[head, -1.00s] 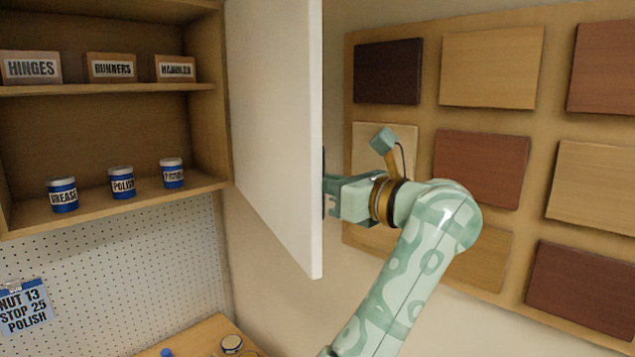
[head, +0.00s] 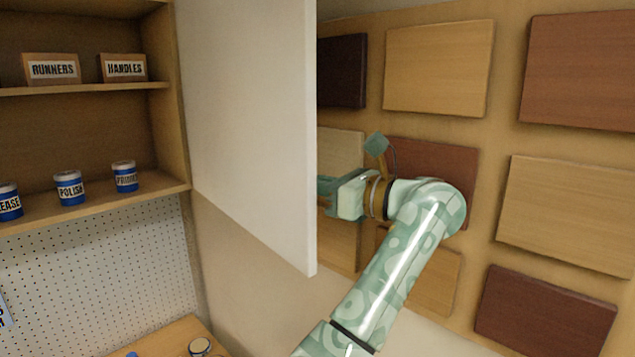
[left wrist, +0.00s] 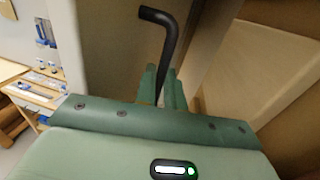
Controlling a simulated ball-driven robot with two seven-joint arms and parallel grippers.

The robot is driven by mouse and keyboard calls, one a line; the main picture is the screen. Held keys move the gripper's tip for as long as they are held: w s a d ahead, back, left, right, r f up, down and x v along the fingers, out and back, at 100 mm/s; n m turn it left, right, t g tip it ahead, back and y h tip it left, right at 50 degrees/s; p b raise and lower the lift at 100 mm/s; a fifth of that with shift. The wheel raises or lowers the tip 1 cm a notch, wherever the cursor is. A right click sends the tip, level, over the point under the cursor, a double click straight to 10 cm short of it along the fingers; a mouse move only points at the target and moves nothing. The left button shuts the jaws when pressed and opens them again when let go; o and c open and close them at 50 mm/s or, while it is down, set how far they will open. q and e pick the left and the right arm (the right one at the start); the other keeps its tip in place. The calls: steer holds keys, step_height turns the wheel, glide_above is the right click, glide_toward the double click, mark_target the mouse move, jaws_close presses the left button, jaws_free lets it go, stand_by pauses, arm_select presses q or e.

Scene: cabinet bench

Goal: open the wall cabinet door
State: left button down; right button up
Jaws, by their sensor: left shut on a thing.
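The wall cabinet door (head: 255,130) is a white panel. It stands wide open, swung out from the cabinet's right side with its inner face towards me. My left gripper (left wrist: 163,88) is at the door's outer side, shut on the black bar handle (left wrist: 168,35), whose bent end sticks up above the fingers in the left wrist view. In the head view, the door's free edge hides the handle and part of my left gripper (head: 328,190). The cabinet (head: 165,90) is open to view. My right gripper is not in view.
Shelves hold labelled boxes (head: 124,68) and blue jars (head: 125,177). A pegboard (head: 100,270) and a bench top (head: 175,337) lie below. A board of wood samples (head: 505,130) hangs on the wall to the right, behind my left arm.

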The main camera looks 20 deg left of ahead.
arm_select(q)
steer(key=shift+a+r, duration=0.1)
steer(key=shift+r, duration=0.05)
steer(key=c, duration=1.6)
jaws_free()
steer(key=shift+c, duration=0.2)
steer(key=shift+o, duration=0.7)
steer(key=shift+a, duration=0.2)
steer(key=shift+w+a, duration=0.1)
steer(key=shift+a, duration=0.1)
steer(key=b+v, duration=0.1)
steer(key=v, duration=0.6)
steer(key=shift+d, duration=0.3)
